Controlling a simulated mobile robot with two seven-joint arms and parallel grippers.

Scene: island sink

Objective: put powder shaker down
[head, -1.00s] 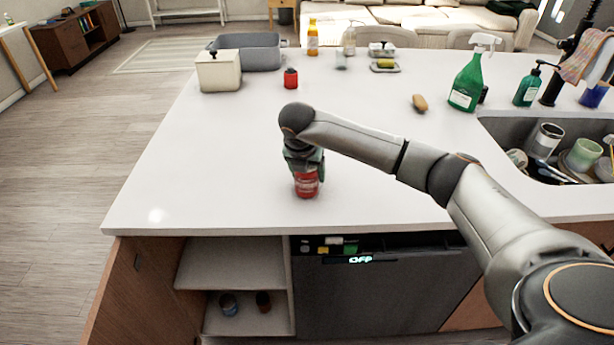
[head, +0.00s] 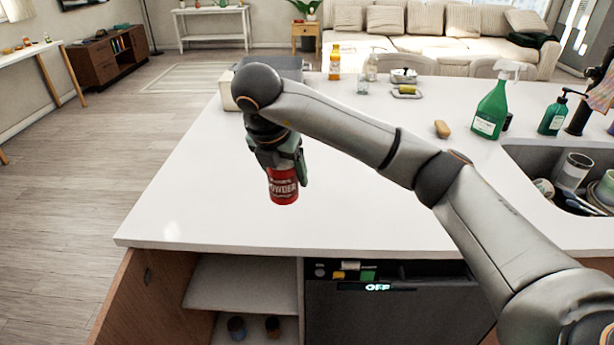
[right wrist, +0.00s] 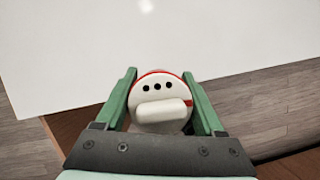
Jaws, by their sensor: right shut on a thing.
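The powder shaker (head: 283,187) is a red can with white lettering. My right gripper (head: 281,164) is shut on its upper part and holds it nearly upright. In the head view it appears above the white island countertop (head: 400,215), near the front left part. In the right wrist view its white lid (right wrist: 160,108), with dark holes and a red rim, sits between the green fingers (right wrist: 160,92). Its base is hidden there, and the counter edge passes behind it. My left gripper is not in view.
The sink (head: 530,160) with dishes is at right. A grey bin (head: 290,68) at the back is partly hidden by my arm. The front middle counter is clear.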

